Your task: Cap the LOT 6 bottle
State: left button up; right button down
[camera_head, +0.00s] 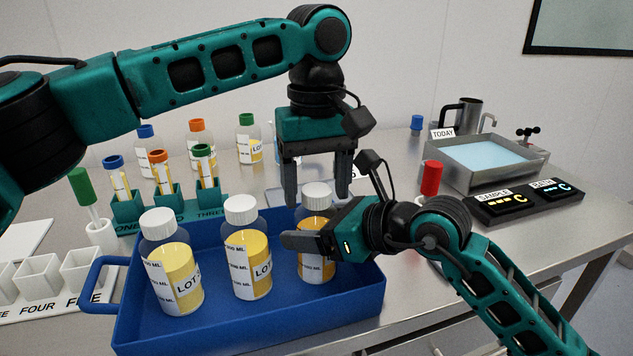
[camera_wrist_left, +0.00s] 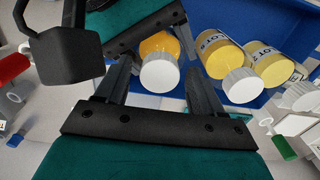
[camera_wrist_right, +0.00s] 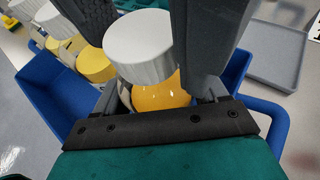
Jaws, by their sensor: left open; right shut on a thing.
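Three bottles of yellow liquid with white caps stand in a blue tray (camera_head: 250,331). The rightmost bottle (camera_head: 314,268) has its label mostly hidden; I cannot read its lot number. My right gripper (camera_head: 312,241) is shut on this bottle from the right side. Its white cap (camera_head: 317,190) sits on top; I cannot tell how tightly. My left gripper (camera_head: 316,197) points down over it, open, with its fingers on either side of the cap, as the left wrist view (camera_wrist_left: 160,77) and right wrist view also show.
A teal rack (camera_head: 166,209) with capped tubes stands behind the tray. Several more bottles stand at the back. A water bath (camera_head: 484,155), a display panel (camera_head: 525,205) and a red-topped item (camera_head: 431,178) are at right.

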pick_arm(q)
jog(key=shift+r, duration=2.25)
jog(key=shift+r, duration=0.1)
jog(key=shift+c, duration=0.2)
jog(key=shift+r, duration=1.65)
jog(key=shift+f, duration=0.15)
jog(key=shift+f, duration=3.9)
jog(key=shift+c, duration=0.3)
jog(key=c, duration=1.1)
jog(key=o, duration=1.2)
